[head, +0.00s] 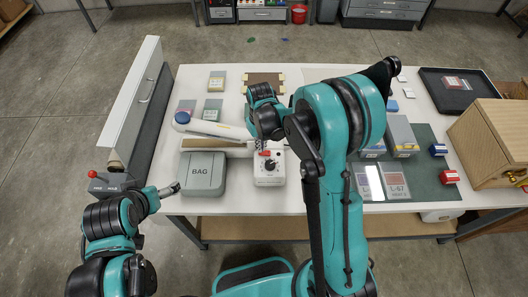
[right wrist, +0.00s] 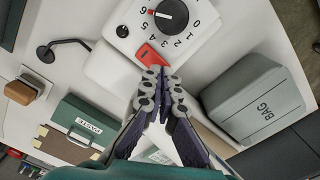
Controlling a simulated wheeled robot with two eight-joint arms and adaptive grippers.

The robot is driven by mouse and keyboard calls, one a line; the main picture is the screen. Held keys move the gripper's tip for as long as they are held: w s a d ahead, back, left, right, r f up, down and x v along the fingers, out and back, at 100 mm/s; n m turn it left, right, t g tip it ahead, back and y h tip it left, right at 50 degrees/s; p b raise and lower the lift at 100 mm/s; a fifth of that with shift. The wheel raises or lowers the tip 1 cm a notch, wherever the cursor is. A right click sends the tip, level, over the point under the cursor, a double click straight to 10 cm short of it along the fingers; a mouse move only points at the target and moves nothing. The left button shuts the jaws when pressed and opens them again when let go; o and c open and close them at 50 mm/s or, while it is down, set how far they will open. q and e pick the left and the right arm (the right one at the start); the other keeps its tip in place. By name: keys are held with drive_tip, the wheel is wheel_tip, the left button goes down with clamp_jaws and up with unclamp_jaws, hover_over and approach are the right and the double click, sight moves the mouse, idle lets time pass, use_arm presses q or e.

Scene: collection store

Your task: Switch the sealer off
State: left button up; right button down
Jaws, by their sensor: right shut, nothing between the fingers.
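The sealer (head: 270,180) is a white unit with a black numbered dial, standing near the table's front edge. In the right wrist view its white housing (right wrist: 207,30), dial (right wrist: 172,15) and red rocker switch (right wrist: 149,55) show at the top. My right gripper (right wrist: 160,75) is shut and empty, its fingertips right by the red switch; I cannot tell if they touch it. The fingertips cover part of the switch's edge, and which way it is tipped is unclear. In the head view my right arm covers part of the sealer's back. My left gripper (head: 171,189) is at the table's front left, its fingers unclear.
A grey BAG box (head: 203,181) stands just left of the sealer. A grey box with a red knob (head: 92,174) is at the far left. Boxed items on a green mat (head: 428,160) and a wooden cabinet (head: 490,140) are at the right.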

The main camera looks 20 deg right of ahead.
drive_tip(key=shift+f+b, duration=0.8)
drive_tip(key=shift+f, duration=0.1)
drive_tip(key=shift+r, duration=0.1)
idle(0.3)
drive_tip(key=shift+r+p, duration=2.25)
drive_tip(key=shift+r, duration=1.2)
